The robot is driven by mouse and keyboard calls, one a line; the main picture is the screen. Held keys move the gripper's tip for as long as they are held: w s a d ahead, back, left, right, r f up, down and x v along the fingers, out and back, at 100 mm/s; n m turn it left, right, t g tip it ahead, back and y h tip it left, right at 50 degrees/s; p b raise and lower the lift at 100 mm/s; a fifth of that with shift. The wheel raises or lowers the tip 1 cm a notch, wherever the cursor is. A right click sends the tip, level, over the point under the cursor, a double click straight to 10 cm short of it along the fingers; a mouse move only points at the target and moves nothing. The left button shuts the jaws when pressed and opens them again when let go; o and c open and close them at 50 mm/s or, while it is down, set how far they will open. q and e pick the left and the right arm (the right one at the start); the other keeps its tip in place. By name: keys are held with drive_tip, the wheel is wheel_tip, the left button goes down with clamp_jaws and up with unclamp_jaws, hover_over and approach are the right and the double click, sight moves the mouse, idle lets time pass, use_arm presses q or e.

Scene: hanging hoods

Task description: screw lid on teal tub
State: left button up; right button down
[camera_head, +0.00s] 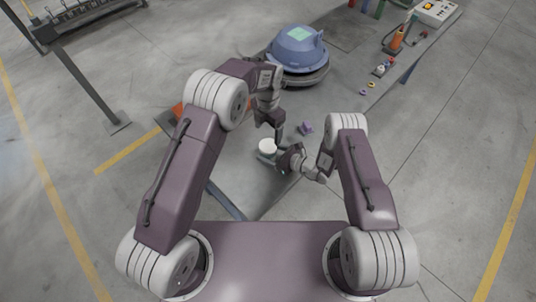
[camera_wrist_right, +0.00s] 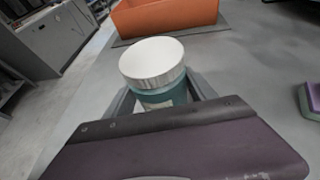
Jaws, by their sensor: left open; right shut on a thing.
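The teal tub (camera_wrist_right: 158,98) stands upright between the fingers of my right gripper (camera_wrist_right: 160,100), which is shut on it. The white lid (camera_wrist_right: 152,62) sits on top of the tub; I cannot tell how tightly it is seated. In the head view the lid (camera_head: 267,146) shows as a small white disc, with the tub mostly hidden below it. My right gripper (camera_head: 272,158) reaches the tub from the right. My left gripper (camera_head: 279,138) is open and empty, pointing down just beside and above the lid.
A small purple and green block (camera_head: 306,127) lies on the grey table (camera_head: 245,185), right of the tub. A blue hood-like dome (camera_head: 297,48) stands farther back. An orange bin (camera_wrist_right: 165,15) lies beyond the tub. An orange tool (camera_head: 395,41) and small rings are at the right.

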sight(268, 145)
idle(0.3)
use_arm(q)
drive_tip(key=shift+f, duration=4)
